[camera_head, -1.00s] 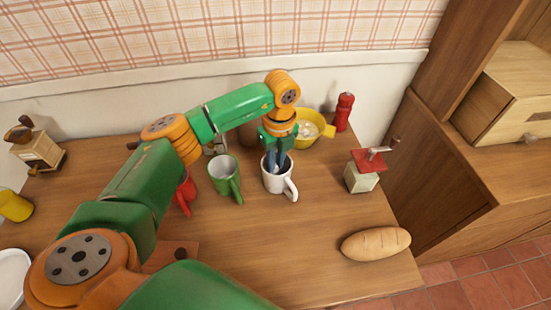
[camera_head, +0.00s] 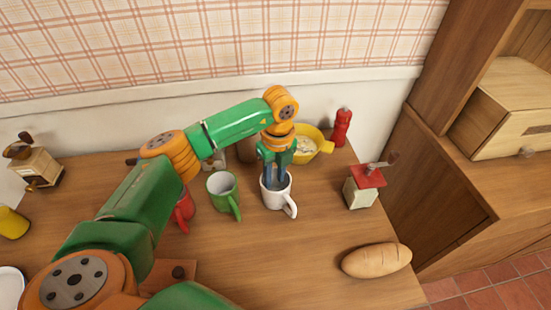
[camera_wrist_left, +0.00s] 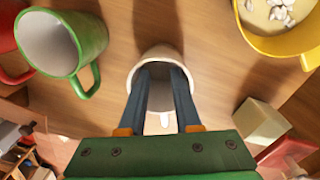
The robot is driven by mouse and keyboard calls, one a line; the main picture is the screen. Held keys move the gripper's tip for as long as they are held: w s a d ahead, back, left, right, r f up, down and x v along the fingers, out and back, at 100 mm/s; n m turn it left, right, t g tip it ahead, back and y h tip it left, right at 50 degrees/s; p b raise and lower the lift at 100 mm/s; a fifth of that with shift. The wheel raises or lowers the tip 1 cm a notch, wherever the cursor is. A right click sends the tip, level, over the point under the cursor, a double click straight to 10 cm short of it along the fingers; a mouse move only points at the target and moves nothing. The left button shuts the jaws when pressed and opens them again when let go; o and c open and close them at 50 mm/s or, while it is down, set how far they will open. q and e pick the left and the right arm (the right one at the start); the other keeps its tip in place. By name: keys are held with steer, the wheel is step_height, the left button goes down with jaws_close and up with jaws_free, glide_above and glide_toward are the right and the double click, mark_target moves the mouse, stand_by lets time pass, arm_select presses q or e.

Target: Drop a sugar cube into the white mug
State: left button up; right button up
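The white mug (camera_head: 270,200) stands upright on the table with its handle to the lower right. It also shows in the wrist view (camera_wrist_left: 136,72), directly under my left gripper. My left gripper (camera_head: 276,182) points down with its fingertips at or inside the mug's mouth. In the wrist view its two fingers (camera_wrist_left: 164,72) stand apart, and no cube shows between them. White sugar cubes (camera_wrist_left: 282,12) lie in the yellow bowl (camera_head: 325,146) behind and right of the mug. The mug's bottom is hidden, so I cannot tell whether a cube lies inside. My right gripper is out of view.
A green mug (camera_head: 222,186) stands just left of the white mug, with a red mug (camera_head: 184,212) beyond it, partly behind my arm. A red-topped grinder (camera_head: 364,188), a red mill (camera_head: 342,126) and a bread loaf (camera_head: 376,260) are to the right.

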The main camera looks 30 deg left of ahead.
arm_select(q)
step_height(320, 180, up, 12)
steer(key=shift+w+d+f, duration=0.15)
steer(key=shift+d+f, duration=0.1)
steer(key=shift+d, duration=0.05)
